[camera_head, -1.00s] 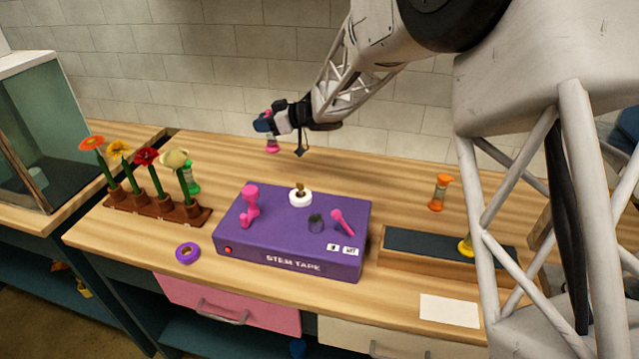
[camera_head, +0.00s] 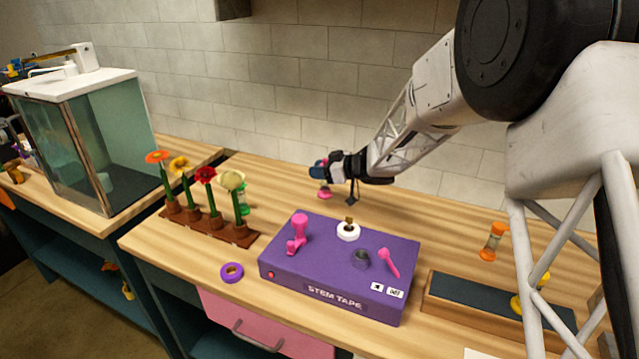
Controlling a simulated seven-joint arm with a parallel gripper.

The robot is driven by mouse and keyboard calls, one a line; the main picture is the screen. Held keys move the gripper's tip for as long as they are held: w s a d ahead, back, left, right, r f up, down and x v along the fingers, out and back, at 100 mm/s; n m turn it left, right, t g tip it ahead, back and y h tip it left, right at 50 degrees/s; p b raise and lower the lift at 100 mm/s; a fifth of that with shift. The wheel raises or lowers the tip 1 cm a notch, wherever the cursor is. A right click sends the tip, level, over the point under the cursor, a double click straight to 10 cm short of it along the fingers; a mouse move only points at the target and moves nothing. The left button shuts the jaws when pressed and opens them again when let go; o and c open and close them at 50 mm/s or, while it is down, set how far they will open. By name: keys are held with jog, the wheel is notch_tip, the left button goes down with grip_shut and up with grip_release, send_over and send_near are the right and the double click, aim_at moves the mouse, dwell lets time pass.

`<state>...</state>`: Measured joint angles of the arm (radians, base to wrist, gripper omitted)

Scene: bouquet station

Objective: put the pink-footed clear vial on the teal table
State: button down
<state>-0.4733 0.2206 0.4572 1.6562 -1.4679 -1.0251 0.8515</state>
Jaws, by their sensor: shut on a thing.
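My gripper (camera_head: 320,171) is shut on the pink-footed clear vial (camera_head: 324,194), above the back of the wooden-topped workbench. The vial looks upright, with its pink foot below the jaws and a bit of pink above. The jaws hide its middle. A second table (camera_head: 60,232) with a wooden top and teal front stands at the left, well away from my gripper. The workbench also shows dark teal framing.
A glass tank (camera_head: 85,150) stands on the left table. Potted flowers (camera_head: 205,215) and a green-footed vial (camera_head: 243,202) stand between it and my gripper. A purple stem-tape box (camera_head: 330,275), tape roll (camera_head: 231,272) and orange-footed vial (camera_head: 492,241) are on the workbench.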

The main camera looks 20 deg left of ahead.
jog(key=shift+f, duration=2.25)
jog(key=shift+f, duration=0.2)
jog(key=c, duration=0.8)
grip_release()
jog(key=shift+r, duration=0.2)
jog(key=v, duration=1.2)
